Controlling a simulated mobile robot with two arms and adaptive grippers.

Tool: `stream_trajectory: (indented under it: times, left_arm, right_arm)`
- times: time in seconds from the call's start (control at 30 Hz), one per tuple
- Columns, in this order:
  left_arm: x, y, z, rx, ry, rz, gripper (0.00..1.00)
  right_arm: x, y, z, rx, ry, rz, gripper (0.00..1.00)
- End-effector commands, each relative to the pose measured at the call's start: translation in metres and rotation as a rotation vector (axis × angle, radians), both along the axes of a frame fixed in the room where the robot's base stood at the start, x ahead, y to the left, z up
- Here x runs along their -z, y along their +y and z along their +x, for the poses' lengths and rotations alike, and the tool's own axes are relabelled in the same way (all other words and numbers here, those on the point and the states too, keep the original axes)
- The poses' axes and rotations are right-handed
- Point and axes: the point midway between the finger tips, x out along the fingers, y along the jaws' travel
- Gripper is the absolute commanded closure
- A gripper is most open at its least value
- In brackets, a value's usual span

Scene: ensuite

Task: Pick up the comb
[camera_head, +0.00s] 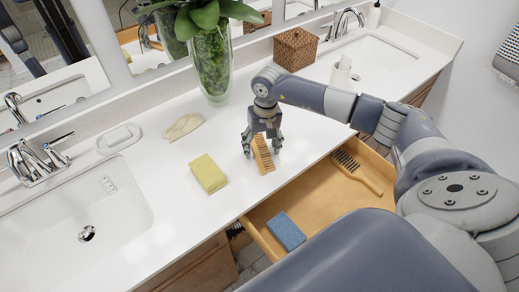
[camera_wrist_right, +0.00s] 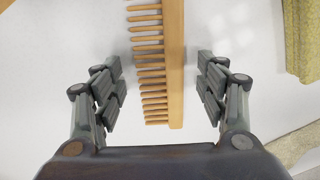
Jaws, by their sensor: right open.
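The comb (camera_head: 263,154) is light brown wood and lies on the white countertop, with its near end showing below my right gripper. In the right wrist view the comb (camera_wrist_right: 174,65) has its spine on the right and its teeth pointing left. My right gripper (camera_head: 262,150) is open and points down over the comb. In the right wrist view its two fingers (camera_wrist_right: 162,95) stand on either side of the comb, with a gap on both sides. Whether the fingertips reach the counter is hard to tell. My left gripper is not in view.
A yellow sponge (camera_head: 208,174) lies left of the comb, and a beige lump (camera_head: 184,127) lies behind it. An open drawer (camera_head: 325,203) holds a brush (camera_head: 357,172) and a blue sponge (camera_head: 286,231). A glass vase (camera_head: 212,70), wicker box (camera_head: 295,50) and sinks (camera_head: 75,215) stand around.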

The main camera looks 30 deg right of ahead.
Motion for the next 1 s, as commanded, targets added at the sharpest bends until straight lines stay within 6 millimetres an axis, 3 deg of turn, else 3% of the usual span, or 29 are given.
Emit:
stream_trajectory:
  times: [0.1,0.27,0.77,1.0]
  left_arm:
    - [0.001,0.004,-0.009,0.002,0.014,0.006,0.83]
    - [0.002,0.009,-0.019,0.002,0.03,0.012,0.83]
    - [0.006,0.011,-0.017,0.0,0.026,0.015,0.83]
    - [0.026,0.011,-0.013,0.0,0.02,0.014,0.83]
  right_arm:
    - [0.0,0.0,0.0,0.0,0.0,0.0,0.38]
    - [0.0,0.0,0.0,0.0,-0.001,0.0,0.74]
    - [-0.005,0.0,0.001,-0.001,-0.004,0.0,0.73]
    - [-0.034,-0.001,0.002,-0.001,-0.008,-0.001,0.73]
